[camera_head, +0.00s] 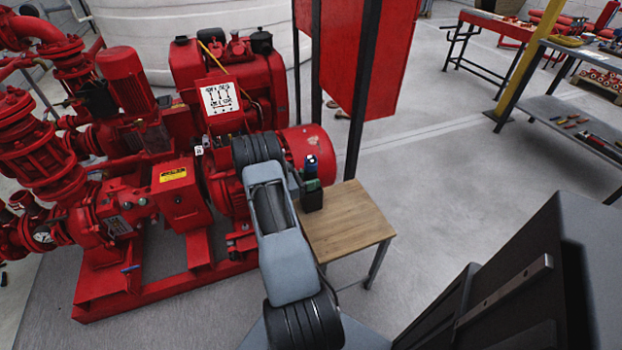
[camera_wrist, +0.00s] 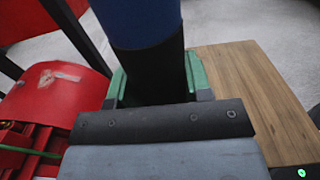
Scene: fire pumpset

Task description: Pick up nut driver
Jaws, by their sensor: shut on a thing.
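The nut driver has a blue and black handle (camera_head: 311,161) that stands up out of my gripper (camera_head: 310,183) above the small wooden table. In the wrist view the handle (camera_wrist: 146,22) fills the upper middle, blue above and black below. The green jaws of my gripper (camera_wrist: 157,82) are on both sides of its black part and shut on it. The lower end of the nut driver is hidden by my gripper, so I cannot tell whether it touches the table.
The small table (camera_head: 358,222) has a bare wooden top. The red pumpset (camera_head: 175,190) stands close on the left, its motor (camera_head: 303,143) just behind my gripper. A red panel (camera_head: 385,60) on dark posts is behind. Open floor (camera_head: 450,170) lies to the right.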

